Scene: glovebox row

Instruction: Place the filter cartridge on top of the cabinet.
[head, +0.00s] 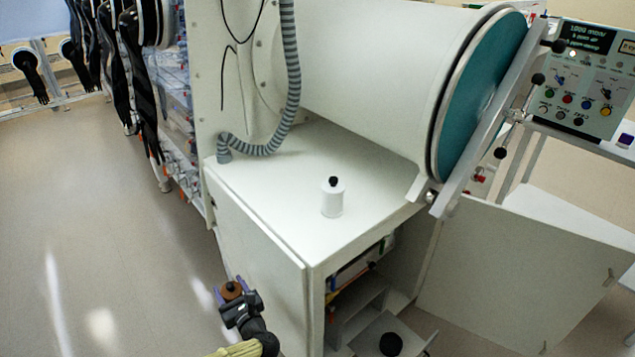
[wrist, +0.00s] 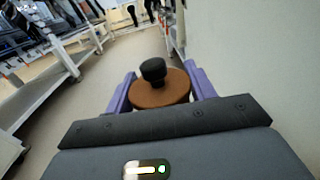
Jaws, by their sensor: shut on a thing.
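My gripper (head: 231,292) is shut on a brown round filter cartridge (wrist: 158,95) with a black knob on top. The cartridge is between the purple fingers and looks roughly upright; its lower part is hidden in the wrist view. In the head view the held cartridge (head: 231,288) is left of the white cabinet (head: 265,180), out beside its side wall and lower than its top. A white cylinder (head: 333,200) with a black knob stands upright on the cabinet top.
A large white chamber with a teal round door (head: 485,95) and a ribbed grey hose (head: 291,70) stand at the back of the cabinet top. The top is clear around the white cylinder. An open door (head: 530,270) stands at the right. A control panel (head: 585,80) is beyond.

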